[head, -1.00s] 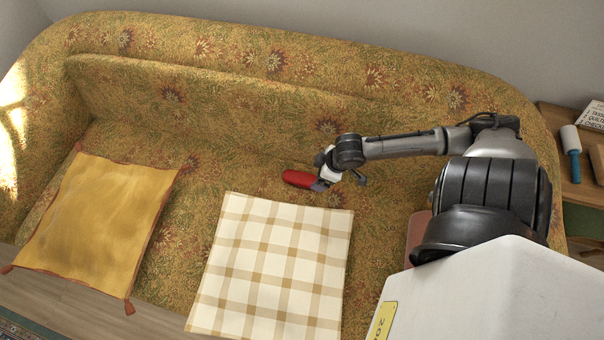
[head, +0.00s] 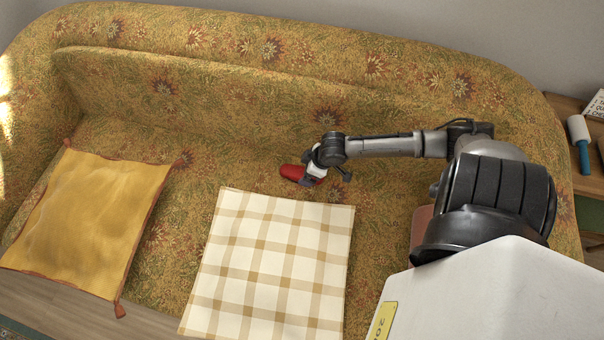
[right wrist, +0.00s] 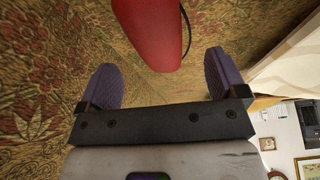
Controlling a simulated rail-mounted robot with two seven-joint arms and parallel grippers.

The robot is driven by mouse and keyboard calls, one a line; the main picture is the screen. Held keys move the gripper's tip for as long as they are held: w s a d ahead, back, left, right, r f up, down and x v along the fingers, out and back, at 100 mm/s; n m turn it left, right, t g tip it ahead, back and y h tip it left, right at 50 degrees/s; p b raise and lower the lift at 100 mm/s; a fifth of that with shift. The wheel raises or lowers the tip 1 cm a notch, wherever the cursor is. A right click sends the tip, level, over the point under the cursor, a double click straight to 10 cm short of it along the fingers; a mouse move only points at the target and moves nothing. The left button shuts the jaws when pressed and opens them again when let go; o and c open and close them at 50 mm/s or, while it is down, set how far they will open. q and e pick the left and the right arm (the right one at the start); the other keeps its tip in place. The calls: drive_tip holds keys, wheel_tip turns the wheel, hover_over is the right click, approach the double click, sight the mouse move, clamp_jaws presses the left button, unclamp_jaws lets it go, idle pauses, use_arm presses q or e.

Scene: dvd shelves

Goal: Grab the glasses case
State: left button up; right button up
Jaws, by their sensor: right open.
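The red glasses case (head: 291,171) lies on the sofa seat, just behind the checked cushion in the head view. In the right wrist view the red case (right wrist: 150,30) shows at the top, beyond and between the two fingertips, with a thin dark cord at its right side. My right gripper (head: 312,175) is at the right end of the case. In the right wrist view its purple-padded fingers (right wrist: 165,80) are apart with nothing between them. Whether the fingers touch the case is not clear. My left gripper is not in view.
A cream checked cushion (head: 270,265) lies in front of the case. A yellow cushion (head: 90,220) lies to the left. The sofa backrest (head: 250,85) rises behind. A wooden side table (head: 585,185) with a lint roller (head: 580,140) stands at the right.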

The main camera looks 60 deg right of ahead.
drive_tip(key=b+x, duration=0.2)
drive_tip(key=x, duration=0.2)
drive_tip(key=shift+w+f+b, duration=0.2)
drive_tip(key=shift+f+b, duration=0.1)
drive_tip(key=shift+f, duration=0.05)
drive_tip(key=shift+c, duration=0.4)
drive_tip(key=c, duration=1)
drive_tip(key=shift+r, duration=0.1)
